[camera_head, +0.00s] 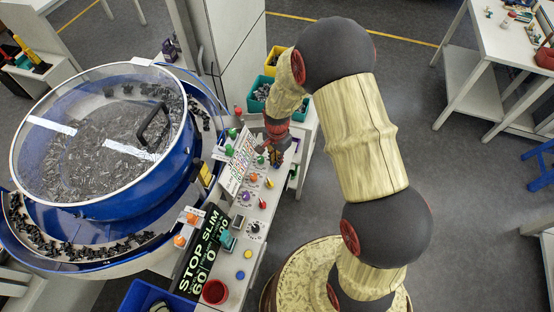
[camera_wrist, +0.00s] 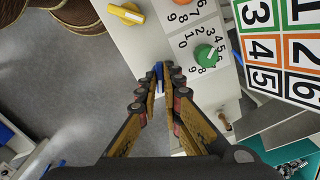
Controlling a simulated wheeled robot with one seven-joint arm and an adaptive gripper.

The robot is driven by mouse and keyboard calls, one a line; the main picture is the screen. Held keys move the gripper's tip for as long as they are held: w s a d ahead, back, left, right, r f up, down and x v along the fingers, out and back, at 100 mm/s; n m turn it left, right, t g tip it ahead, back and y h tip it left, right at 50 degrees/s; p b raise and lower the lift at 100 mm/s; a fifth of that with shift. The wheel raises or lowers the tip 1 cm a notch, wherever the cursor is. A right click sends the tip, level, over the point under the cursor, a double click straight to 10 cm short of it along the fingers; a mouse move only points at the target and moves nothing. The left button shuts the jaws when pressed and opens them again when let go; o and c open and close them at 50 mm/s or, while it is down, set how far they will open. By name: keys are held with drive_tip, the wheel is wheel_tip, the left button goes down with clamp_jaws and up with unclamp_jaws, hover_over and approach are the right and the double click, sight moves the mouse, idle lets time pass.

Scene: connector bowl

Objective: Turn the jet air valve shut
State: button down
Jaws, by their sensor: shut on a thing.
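My gripper (camera_wrist: 160,76) is shut on a small blue handle (camera_wrist: 158,70) at the edge of the white control panel (camera_wrist: 145,45). This looks like the jet air valve, though I see no label on it. The fingers hide most of the handle, so its angle is hard to tell. In the head view my gripper (camera_head: 275,156) is at the far right side of the panel, and the handle is hidden there.
A green dial knob (camera_wrist: 204,53) sits just right of the fingers, with a yellow knob (camera_wrist: 127,13) and an orange knob (camera_wrist: 174,3) beyond. A numbered colour card (camera_wrist: 275,45) stands close by. The blue bowl feeder (camera_head: 110,215) is left of the panel.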

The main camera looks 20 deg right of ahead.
drive_tip(key=n, duration=1.3)
drive_tip(key=shift+w+r, duration=0.1)
drive_tip(key=shift+n, duration=0.4)
drive_tip(key=c, duration=2)
unclamp_jaws()
drive_tip(key=shift+o, duration=0.2)
wheel_tip(320, 180, up, 12)
